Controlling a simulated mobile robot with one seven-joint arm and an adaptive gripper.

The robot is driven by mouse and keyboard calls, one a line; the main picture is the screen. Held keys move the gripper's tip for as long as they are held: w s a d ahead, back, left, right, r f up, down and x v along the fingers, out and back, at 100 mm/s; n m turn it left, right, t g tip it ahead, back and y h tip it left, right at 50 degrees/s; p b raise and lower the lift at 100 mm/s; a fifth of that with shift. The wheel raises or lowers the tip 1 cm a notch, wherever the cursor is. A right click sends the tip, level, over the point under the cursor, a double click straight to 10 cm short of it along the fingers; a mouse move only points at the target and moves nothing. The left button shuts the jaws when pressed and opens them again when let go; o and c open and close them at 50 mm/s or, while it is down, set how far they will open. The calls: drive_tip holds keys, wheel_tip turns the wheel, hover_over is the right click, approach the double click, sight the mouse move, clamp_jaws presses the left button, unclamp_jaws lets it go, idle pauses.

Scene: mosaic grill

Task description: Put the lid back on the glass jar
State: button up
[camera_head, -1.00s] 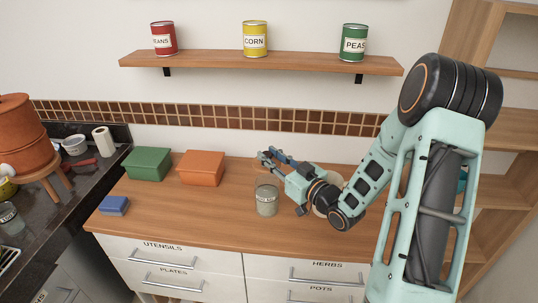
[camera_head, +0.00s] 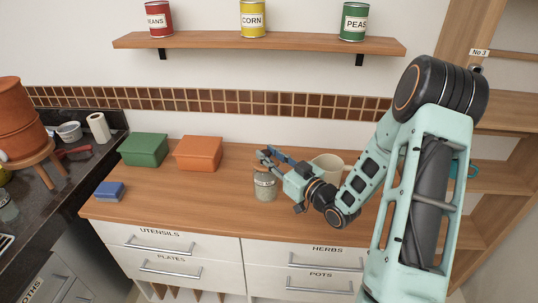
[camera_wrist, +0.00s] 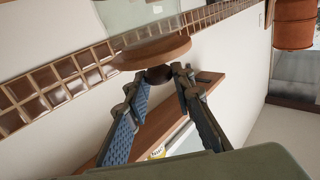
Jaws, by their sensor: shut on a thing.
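The glass jar (camera_head: 265,188) stands upright on the wooden counter, below my gripper in the head view. My gripper (camera_head: 268,156) reaches in from the right, just above the jar's mouth. In the wrist view my gripper (camera_wrist: 163,76) is shut on the dark knob of the round wooden lid (camera_wrist: 152,52). A strip of the lid also shows in the head view (camera_head: 261,169), at the top of the jar. Pale glass (camera_wrist: 140,12) shows beyond the lid in the wrist view. I cannot tell whether the lid touches the jar's rim.
A cream pot (camera_head: 328,162) stands behind my gripper. An orange box (camera_head: 198,154), a green box (camera_head: 144,150) and a blue block (camera_head: 109,191) are on the left of the counter. A shelf (camera_head: 260,42) with cans hangs above. Counter left of the jar is clear.

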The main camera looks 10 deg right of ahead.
drive_tip(key=shift+f+b, duration=0.65)
drive_tip(key=o, duration=1.1)
